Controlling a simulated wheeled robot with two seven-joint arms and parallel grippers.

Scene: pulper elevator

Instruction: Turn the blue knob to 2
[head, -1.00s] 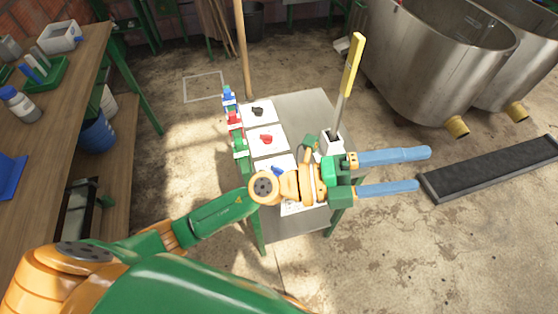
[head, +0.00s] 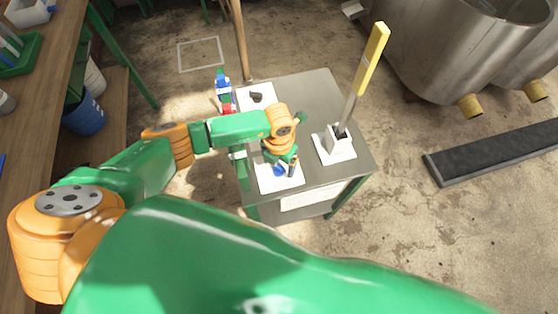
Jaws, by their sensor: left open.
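The blue knob (head: 279,171) sits on a white plate (head: 279,186) at the near left of the grey table. My left gripper (head: 287,167) points down over this plate, right at the knob. It is open, but its fingers are foreshortened and partly hidden by the wrist. I cannot tell whether they touch the knob or stand around it. The knob's pointer and any numbers on the plate are too small or hidden to read. My right gripper is not in view.
A black knob (head: 257,97) is on a plate at the table's far left. A lever with a yellow handle (head: 371,58) rises from a white base (head: 334,148) to the right of my gripper. The grey table (head: 313,97) is bare behind. My arm hides the red knob.

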